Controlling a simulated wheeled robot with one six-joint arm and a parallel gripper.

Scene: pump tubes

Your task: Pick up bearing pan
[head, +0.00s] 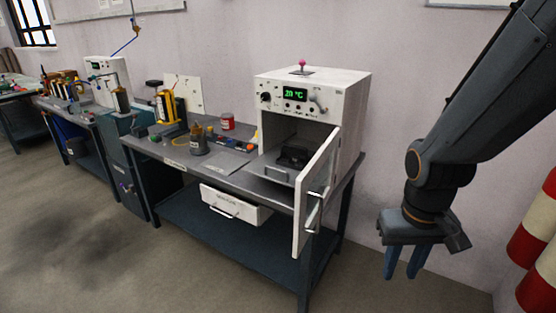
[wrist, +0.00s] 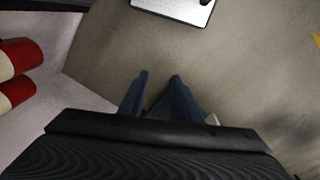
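A dark pan (head: 295,157), which looks like the bearing pan, sits inside a white oven (head: 345,95) on the workbench. Its contents are dark and too small to make out. The oven door (head: 317,190) stands open toward the front right and partly blocks the view of the chamber. My gripper (head: 405,272) is to the right of the bench and oven, over the floor, fingers pointing down. Its two blue fingers are apart with nothing between them; they also show in the wrist view (wrist: 159,78). The pan is not recognisable in the wrist view.
The workbench (head: 225,168) carries a red jar (head: 227,122), a brown-topped pot (head: 198,143) and small coloured parts. A white drawer (head: 236,205) hangs below. Red-and-white cylinders (head: 540,235) stand at the far right. The floor (head: 390,297) under my gripper is clear.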

